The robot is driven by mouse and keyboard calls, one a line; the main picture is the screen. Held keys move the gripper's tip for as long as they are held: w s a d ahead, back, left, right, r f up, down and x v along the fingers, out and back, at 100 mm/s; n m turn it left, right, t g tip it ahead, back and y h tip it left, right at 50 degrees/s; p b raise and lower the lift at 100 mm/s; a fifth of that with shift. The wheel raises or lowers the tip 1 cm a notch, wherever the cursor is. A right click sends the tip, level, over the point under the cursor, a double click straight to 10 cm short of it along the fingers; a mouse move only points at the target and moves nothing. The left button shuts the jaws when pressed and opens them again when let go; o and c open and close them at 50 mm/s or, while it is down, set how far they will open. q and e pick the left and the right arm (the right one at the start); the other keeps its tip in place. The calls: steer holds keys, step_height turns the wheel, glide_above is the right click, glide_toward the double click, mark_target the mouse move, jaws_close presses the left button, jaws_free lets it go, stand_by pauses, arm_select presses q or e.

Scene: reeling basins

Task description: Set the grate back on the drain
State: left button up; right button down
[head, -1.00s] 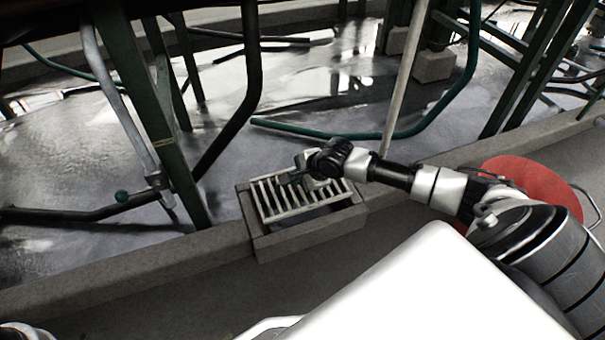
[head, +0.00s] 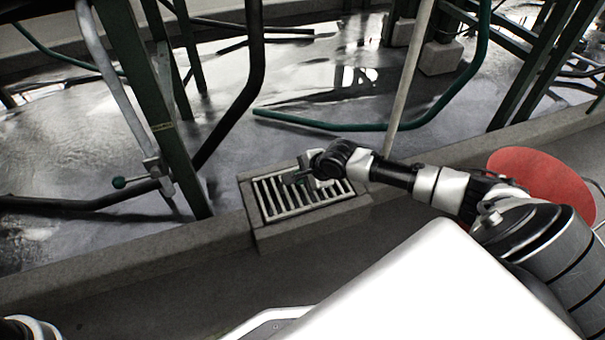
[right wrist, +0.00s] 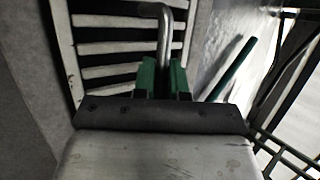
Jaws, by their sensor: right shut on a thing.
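The grate (head: 309,208) is a pale metal frame with several parallel bars. In the head view it lies at the opening of the drain's concrete surround (head: 312,227), looking level and within the rim. Whether it rests fully on its seat I cannot tell. My right gripper (head: 303,180) is over the grate's far part. In the right wrist view the green fingers of the right gripper (right wrist: 163,78) are shut on the grate's bent metal handle (right wrist: 165,35), with the bars beside it. The drain's inside is mostly hidden under the grate. My left gripper is out of view.
Green frame legs (head: 165,120) and a dark bent pipe (head: 250,85) stand left of the drain. A red disc (head: 545,180) is at right. A concrete kerb (head: 130,252) runs alongside.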

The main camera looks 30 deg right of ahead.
steer(key=shift+w, duration=0.1)
steer(key=c, duration=1.5)
jaws_free()
steer(key=shift+f, duration=0.15)
steer(key=o, duration=0.3)
steer(key=shift+o, duration=0.2)
steer(key=shift+r+b, duration=0.5)
steer(key=shift+b, duration=0.1)
steer(key=p+v, duration=0.9)
steer(key=v, duration=0.3)
steer(key=shift+p, duration=0.4)
